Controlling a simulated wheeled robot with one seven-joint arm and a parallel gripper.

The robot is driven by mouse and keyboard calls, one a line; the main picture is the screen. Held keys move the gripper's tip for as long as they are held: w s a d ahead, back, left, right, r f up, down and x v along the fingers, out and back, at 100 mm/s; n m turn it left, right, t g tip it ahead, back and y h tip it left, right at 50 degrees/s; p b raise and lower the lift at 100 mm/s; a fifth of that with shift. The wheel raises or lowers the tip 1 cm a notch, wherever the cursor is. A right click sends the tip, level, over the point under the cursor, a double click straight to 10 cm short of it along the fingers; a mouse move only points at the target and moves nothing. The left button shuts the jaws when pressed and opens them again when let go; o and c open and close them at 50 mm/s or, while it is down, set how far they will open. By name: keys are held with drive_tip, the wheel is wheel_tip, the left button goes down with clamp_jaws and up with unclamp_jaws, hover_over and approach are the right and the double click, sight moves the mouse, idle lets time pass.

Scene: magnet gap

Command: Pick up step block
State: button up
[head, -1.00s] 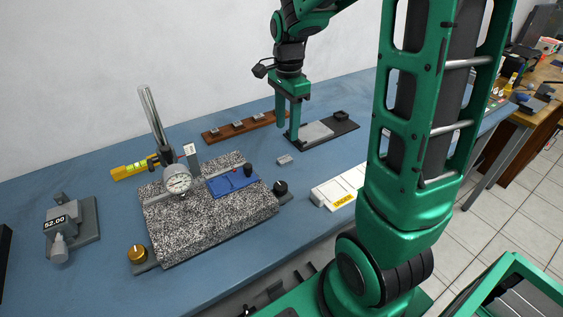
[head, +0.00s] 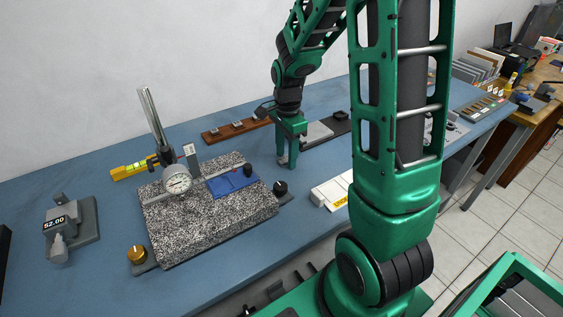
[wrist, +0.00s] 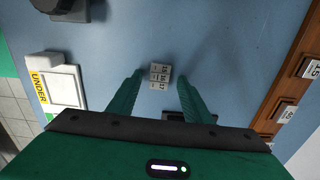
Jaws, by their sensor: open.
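The step block is a small grey block (wrist: 160,76) with printed numbers on its segments, lying on the blue table. In the wrist view it appears between my two green fingertips, with space on both sides. My gripper (wrist: 160,78) is open and empty, pointing down at the block. In the head view my gripper (head: 287,160) is low over the table, right of the granite plate, and its fingers largely cover the block. I cannot tell how far the fingertips are above the table.
The speckled granite plate (head: 205,222) with a dial gauge (head: 177,181) stands left. A wooden rack (head: 235,130) with small blocks and a dark plate (head: 338,126) lie behind. A white UNDER tray (head: 328,192) is at front right. Bare table surrounds the block.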

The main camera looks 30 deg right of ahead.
clamp_jaws()
drive_tip(key=shift+r, duration=0.1)
